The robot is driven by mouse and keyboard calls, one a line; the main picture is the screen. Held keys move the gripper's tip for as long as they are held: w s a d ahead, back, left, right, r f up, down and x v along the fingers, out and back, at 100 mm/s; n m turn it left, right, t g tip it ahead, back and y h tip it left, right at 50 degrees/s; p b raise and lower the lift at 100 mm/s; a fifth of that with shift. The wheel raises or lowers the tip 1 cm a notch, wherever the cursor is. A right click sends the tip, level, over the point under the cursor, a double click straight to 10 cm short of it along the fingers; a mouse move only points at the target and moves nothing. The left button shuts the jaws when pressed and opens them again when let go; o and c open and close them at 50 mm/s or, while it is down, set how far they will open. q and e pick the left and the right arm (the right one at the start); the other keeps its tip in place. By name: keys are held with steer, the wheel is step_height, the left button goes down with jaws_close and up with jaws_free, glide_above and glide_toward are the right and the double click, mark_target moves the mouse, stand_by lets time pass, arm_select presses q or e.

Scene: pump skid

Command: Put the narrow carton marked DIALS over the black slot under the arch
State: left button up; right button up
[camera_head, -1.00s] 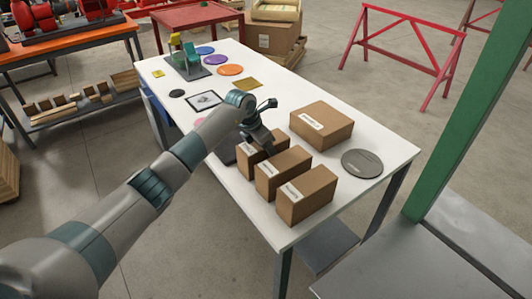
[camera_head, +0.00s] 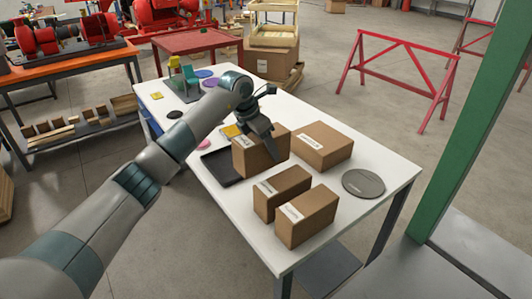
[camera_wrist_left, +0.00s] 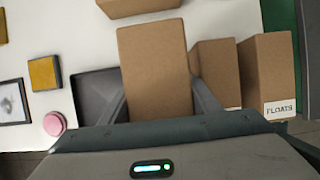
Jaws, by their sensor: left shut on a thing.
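My left gripper (camera_head: 264,141) is shut on a narrow brown carton (camera_head: 246,160) and holds it upright, seemingly just above the white table. Its white label is too small to read. In the left wrist view the held carton (camera_wrist_left: 155,65) sits between the two fingers. Two similar narrow cartons stand at the near end: one (camera_head: 284,195) and another (camera_head: 308,218); one label reads FLOATS (camera_wrist_left: 280,108) in the wrist view. A small teal and green structure (camera_head: 188,78) stands at the table's far end, perhaps the arch; no black slot can be made out. My right gripper is out of view.
A black tray (camera_head: 217,167) lies left of the held carton. A wider carton (camera_head: 322,153) and a grey disc (camera_head: 363,183) are to the right. A pink disc (camera_wrist_left: 54,123), a yellow block (camera_wrist_left: 45,73) and a picture frame (camera_wrist_left: 12,103) lie left in the wrist view.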

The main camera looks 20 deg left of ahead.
arm_select(q)
steer(key=shift+s+d+r+m, duration=0.25)
steer(key=shift+s+r+m, duration=0.05)
steer(key=shift+r+m, duration=0.2)
steer(key=s+d+r+m+g+h+p, duration=0.1)
steer(key=s+d+r+m+g+p, duration=0.1)
steer(key=s+m, duration=0.4)
steer(key=s+d+r+m+g+p, duration=0.2)
steer(key=s+m, duration=0.3)
steer(key=m, duration=0.1)
steer(key=s+a+m+g+y+p, duration=0.1)
steer(key=s+m+g+y+p, duration=0.1)
steer(key=s+m, duration=0.5)
steer(key=s+a+r+m+g+y+p, duration=0.1)
steer(key=s+a+m+g+p, duration=0.1)
steer(key=s+m, duration=0.6)
steer(key=s, duration=0.6)
steer(key=shift+s+y, duration=0.25)
steer(key=shift+y, duration=0.15)
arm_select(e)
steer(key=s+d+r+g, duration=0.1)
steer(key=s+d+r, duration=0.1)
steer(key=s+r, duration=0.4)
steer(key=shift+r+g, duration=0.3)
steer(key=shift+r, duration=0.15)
arm_select(q)
steer(key=shift+a, duration=0.1)
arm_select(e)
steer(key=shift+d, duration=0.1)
